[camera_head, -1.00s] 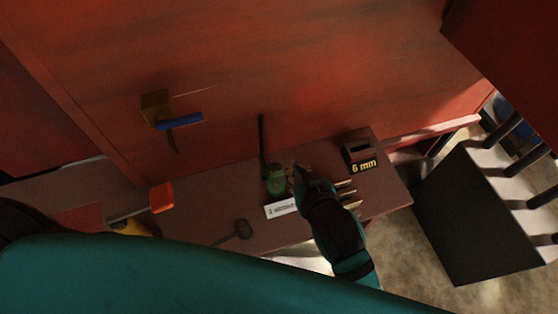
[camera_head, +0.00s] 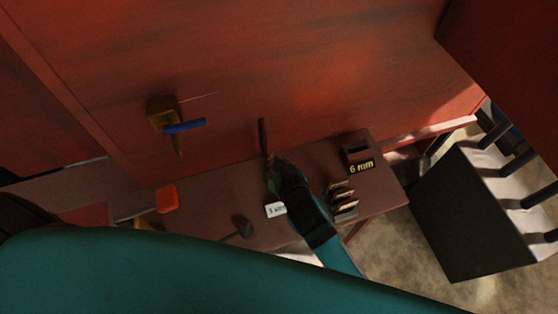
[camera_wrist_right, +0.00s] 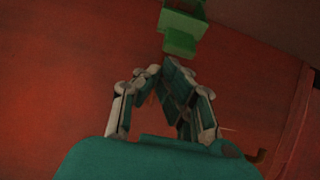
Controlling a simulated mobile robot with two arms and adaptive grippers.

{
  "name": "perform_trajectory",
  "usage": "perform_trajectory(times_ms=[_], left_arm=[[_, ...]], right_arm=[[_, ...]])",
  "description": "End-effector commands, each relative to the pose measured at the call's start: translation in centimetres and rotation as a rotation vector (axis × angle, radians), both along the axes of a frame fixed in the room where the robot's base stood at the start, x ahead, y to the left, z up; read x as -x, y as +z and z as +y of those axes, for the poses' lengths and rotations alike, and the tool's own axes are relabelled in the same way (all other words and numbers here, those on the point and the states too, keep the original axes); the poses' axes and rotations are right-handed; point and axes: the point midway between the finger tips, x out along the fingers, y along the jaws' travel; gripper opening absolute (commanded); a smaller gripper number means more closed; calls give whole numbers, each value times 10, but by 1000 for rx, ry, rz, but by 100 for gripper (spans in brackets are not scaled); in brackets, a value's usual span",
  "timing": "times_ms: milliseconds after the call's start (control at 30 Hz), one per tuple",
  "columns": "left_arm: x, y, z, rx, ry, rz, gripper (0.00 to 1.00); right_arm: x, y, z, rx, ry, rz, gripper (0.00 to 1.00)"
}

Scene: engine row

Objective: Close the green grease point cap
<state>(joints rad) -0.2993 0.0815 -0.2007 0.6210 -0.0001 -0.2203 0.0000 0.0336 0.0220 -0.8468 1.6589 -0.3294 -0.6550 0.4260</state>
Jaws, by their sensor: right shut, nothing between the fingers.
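The green grease point (camera_head: 270,184) stands on the brown shelf against the red wall, mostly covered by my right gripper in the head view. In the right wrist view the green grease point (camera_wrist_right: 181,38) shows at the top as two stacked green blocks; I cannot tell which is the cap or how far it is open. My right gripper (camera_head: 277,160) is at the grease point, its fingers shut and empty. In the wrist view the right gripper's fingertips (camera_wrist_right: 160,72) are just below the green part; contact is unclear. My left gripper is not in view.
A dark upright rod (camera_head: 263,136) is behind the grease point. A white label (camera_head: 275,210) lies in front. Several small blocks (camera_head: 342,200) and a "6 mm" box (camera_head: 358,155) are to the right. A blue-handled valve (camera_head: 184,126) sticks out of the wall; an orange piece (camera_head: 167,199) is at left.

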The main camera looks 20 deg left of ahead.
Motion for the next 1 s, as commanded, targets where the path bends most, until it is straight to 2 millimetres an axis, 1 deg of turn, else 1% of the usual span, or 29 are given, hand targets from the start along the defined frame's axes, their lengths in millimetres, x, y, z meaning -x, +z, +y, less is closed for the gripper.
perform_trajectory(times_ms=[100,400,567,767,867,1000], left_arm=[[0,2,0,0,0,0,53],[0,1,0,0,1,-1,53],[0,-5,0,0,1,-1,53],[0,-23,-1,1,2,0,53],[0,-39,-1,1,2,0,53],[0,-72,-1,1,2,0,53]], right_arm=[[3,-3,-2,1,0,0,0],[3,-3,-2,1,0,0,0],[5,-7,-3,-8,0,-12,0],[10,-13,-7,-39,-1,-57,0],[16,-20,-10,-67,-2,-96,0],[25,-31,-17,-128,-3,-182,0]])
